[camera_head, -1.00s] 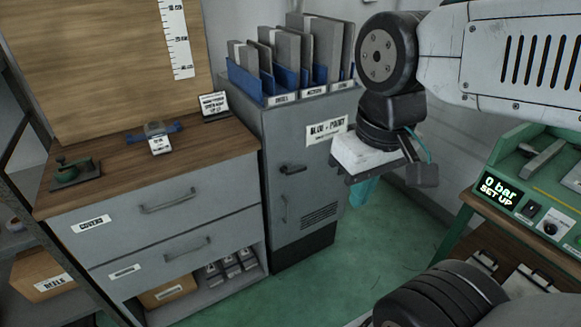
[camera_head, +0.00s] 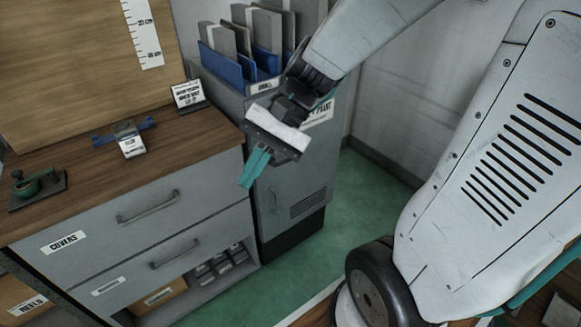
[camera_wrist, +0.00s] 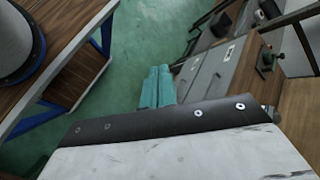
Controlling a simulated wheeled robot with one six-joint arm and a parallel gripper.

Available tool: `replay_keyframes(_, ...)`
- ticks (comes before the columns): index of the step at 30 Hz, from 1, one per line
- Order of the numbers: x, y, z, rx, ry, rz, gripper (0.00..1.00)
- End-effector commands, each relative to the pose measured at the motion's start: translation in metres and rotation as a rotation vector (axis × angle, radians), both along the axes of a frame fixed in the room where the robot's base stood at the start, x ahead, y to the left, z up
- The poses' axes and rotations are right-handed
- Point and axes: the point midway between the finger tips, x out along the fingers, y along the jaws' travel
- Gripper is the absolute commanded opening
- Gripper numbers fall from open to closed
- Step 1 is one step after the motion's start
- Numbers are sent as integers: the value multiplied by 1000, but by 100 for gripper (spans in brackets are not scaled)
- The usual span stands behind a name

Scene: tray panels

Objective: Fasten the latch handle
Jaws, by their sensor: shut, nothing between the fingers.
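The grey cabinet (camera_head: 322,165) stands in the middle of the head view, its door closed as far as I can see. A slim upright handle (camera_head: 272,200) shows on its door. The dark latch handle higher on that door is hidden behind my gripper (camera_head: 248,182). My gripper has teal fingers, shut and empty, pointing down and left in front of the cabinet's left edge, close to the counter's right end. I cannot tell whether it touches anything. In the wrist view the shut fingers (camera_wrist: 158,72) point at green floor, with drawer fronts to their right.
The drawer unit (camera_head: 190,210) has protruding handles. On its wooden top stand a green clamp-like device (camera_head: 28,186), a blue piece with a white tag (camera_head: 130,142) and a small sign (camera_head: 188,96). Binders (camera_head: 262,40) stand on the cabinet. Green floor (camera_head: 375,200) is clear to its right.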

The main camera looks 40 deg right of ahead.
Motion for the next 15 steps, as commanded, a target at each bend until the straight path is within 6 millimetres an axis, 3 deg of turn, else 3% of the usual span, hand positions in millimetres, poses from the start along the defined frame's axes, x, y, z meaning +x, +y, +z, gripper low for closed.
replay_keyframes(5, 66, -7, -25, 288, 158, -325, 0)
replay_keyframes(8, 104, -24, -44, 433, 226, -522, 0)
replay_keyframes(11, 140, -50, -70, 567, 285, -734, 0)
replay_keyframes(15, 180, -102, -120, 731, 351, -1048, 0)
